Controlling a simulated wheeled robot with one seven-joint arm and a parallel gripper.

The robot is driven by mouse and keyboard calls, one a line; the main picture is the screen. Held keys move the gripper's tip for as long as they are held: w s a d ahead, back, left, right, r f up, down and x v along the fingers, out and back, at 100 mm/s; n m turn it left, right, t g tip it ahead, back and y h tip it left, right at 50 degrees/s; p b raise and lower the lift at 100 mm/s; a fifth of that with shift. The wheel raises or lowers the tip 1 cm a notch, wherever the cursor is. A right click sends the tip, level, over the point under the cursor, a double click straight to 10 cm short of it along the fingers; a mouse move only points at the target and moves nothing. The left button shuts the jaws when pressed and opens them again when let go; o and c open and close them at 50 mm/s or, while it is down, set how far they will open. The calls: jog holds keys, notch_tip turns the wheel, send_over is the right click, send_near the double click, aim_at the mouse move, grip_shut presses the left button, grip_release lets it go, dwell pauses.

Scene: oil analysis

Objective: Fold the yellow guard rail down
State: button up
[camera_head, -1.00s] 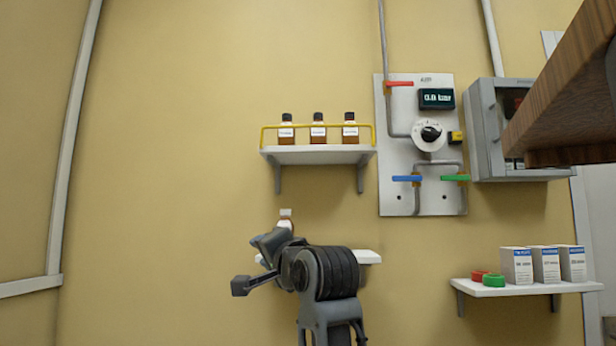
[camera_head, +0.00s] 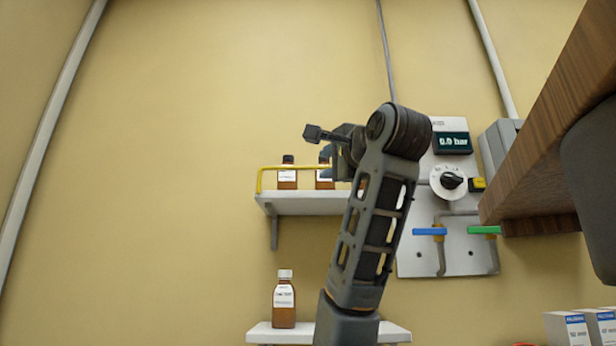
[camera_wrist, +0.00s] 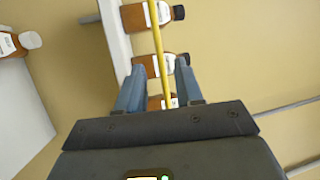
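The yellow guard rail (camera_head: 268,168) runs along the front of the upper white shelf (camera_head: 290,205), raised above the shelf board in front of brown bottles (camera_head: 287,178). In the wrist view the rail (camera_wrist: 157,38) passes between the two blue fingers of my gripper (camera_wrist: 158,80). The fingers are apart, one on each side of the rail. I cannot tell whether either touches it. In the head view my arm hides the rail's right part and most of the gripper.
A brown bottle with a white cap (camera_head: 284,302) stands on the lower white shelf (camera_head: 262,333). Right of my arm is a valve panel (camera_head: 465,262) with a dial, display and coloured handles. A wooden board (camera_head: 530,130) juts in at right. The left wall is bare.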

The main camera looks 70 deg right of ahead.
aim_at(319, 168)
jog(key=p+x, duration=0.2)
jog(key=x, duration=0.5)
jog(key=shift+w+d, duration=0.15)
jog(key=shift+w, duration=0.05)
grip_shut()
